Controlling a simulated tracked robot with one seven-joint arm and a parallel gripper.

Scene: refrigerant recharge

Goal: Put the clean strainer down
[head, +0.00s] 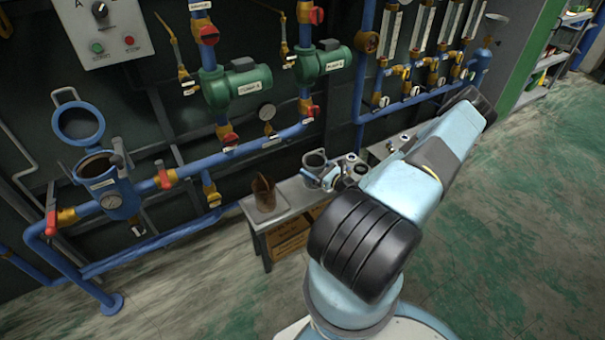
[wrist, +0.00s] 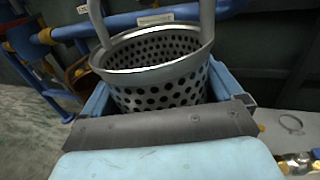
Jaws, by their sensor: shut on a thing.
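The clean strainer (wrist: 158,72), a grey perforated metal basket with a raised handle, fills the middle of the wrist view. My gripper (wrist: 163,92) is shut on it, with one blue finger on each side. In the head view my gripper (head: 312,178) and the strainer (head: 315,159) are over the narrow grey bench (head: 282,216). I cannot tell whether the strainer's base touches the bench; its underside is hidden. A brown, dirty-looking strainer (head: 264,192) stands at the bench's left end, apart from my gripper.
Left of the bench, a blue strainer housing (head: 118,199) stands open with its round lid (head: 78,123) raised. Blue pipes, valves and green pumps (head: 240,85) line the wall behind. A box (head: 290,240) sits under the bench. A small ring (wrist: 291,124) lies on the bench.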

